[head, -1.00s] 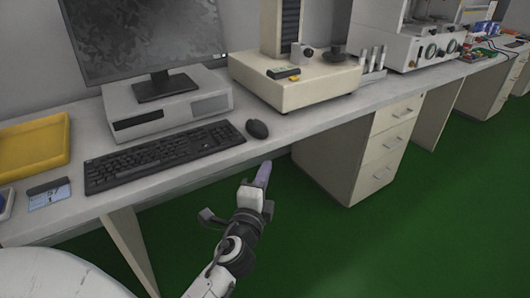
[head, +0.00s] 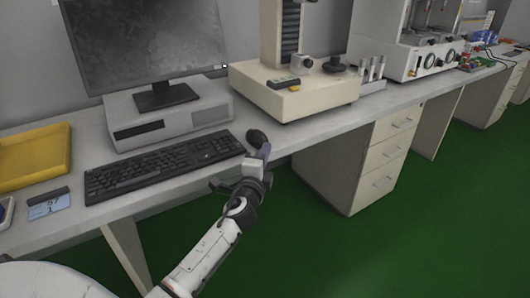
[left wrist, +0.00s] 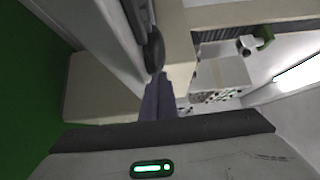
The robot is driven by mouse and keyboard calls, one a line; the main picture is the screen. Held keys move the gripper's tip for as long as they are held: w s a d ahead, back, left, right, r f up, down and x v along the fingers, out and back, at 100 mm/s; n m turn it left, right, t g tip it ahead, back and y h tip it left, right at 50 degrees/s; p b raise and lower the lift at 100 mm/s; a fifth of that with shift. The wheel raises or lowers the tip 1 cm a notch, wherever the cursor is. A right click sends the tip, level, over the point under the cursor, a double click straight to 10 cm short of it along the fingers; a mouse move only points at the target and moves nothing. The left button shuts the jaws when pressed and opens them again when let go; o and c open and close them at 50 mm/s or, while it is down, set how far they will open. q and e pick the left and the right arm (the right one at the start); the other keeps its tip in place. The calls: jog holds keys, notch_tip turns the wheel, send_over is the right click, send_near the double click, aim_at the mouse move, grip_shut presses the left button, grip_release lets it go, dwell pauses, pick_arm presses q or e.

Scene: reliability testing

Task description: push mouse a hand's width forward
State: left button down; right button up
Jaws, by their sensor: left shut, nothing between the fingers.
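The dark mouse (head: 256,137) lies on the white desk, just right of the keyboard (head: 165,162). My left gripper (head: 265,152) is at the desk's front edge, right at the near side of the mouse, with its purple-grey fingers shut and empty. In the left wrist view the mouse (left wrist: 155,50) shows just beyond the fingertips (left wrist: 159,80). The fingertips look very close to it; I cannot tell whether they touch. My right gripper is not in view.
A monitor stands on a white case (head: 168,115) behind the keyboard. A cream instrument (head: 300,97) stands behind and right of the mouse. A yellow tray (head: 35,155) is at the left. A strip of bare desk lies between the mouse and the instrument.

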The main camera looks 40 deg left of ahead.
aim_at(261, 144)
pick_arm(q)
jog(key=shift+w+a, duration=0.3)
jog(key=shift+a, duration=0.4)
jog(key=shift+w+a, duration=0.3)
jog(key=shift+a, duration=0.4)
jog(key=shift+d, duration=0.1)
